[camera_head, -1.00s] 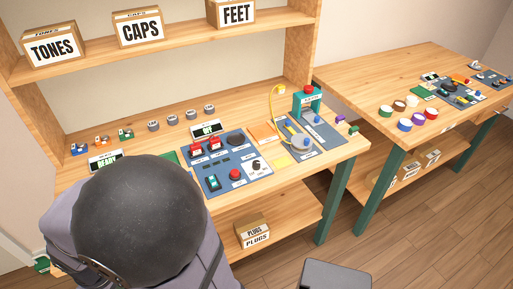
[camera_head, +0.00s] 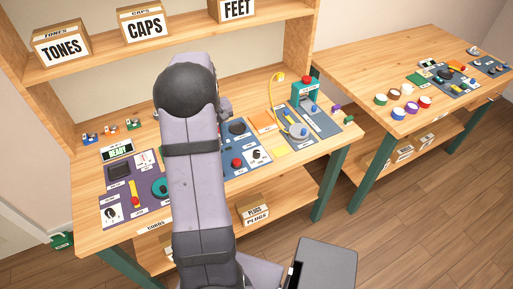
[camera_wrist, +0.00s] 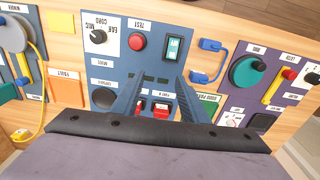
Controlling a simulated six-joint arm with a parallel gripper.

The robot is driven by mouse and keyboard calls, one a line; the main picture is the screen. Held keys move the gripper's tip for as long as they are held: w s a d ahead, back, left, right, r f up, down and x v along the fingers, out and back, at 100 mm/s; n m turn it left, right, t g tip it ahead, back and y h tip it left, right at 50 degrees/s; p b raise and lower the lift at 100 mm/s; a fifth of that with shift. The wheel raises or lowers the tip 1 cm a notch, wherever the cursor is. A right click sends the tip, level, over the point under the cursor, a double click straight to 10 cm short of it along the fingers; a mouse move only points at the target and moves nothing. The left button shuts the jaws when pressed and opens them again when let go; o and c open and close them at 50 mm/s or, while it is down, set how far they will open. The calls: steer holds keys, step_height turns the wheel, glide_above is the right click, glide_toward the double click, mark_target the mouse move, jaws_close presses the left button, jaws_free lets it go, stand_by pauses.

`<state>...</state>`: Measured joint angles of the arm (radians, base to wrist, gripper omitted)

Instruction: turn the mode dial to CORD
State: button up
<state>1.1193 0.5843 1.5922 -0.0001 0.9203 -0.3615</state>
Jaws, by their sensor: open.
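The mode dial (camera_head: 257,156) is a black knob on a white plate, on the blue panel (camera_head: 233,163). In the wrist view the mode dial (camera_wrist: 98,37) is at the upper left, and its plate shows upside-down words including CORD, EAR and MIC. Its exact pointer direction is too small to tell. My gripper (camera_wrist: 161,80) is open and empty, with its two blue-grey fingers over the blue panel, apart from the dial. In the head view my arm hides most of the gripper and the panel's left part.
A red button (camera_wrist: 138,41) and a green rocker switch (camera_wrist: 173,47) sit beside the dial. Red-topped parts (camera_wrist: 160,108) lie below the fingers. A purple panel (camera_head: 127,190) is at the left. A yellow cord (camera_head: 276,100) stands over the grey panel at the right.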

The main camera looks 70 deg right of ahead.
steer(key=m, duration=0.2)
glide_above(257, 152)
steer(key=shift+f+y, duration=0.2)
steer(key=shift+y, duration=0.1)
steer(key=shift+w+f+p, duration=0.1)
steer(key=shift+f+p, duration=1)
steer(key=shift+f, duration=2.55)
jaws_close()
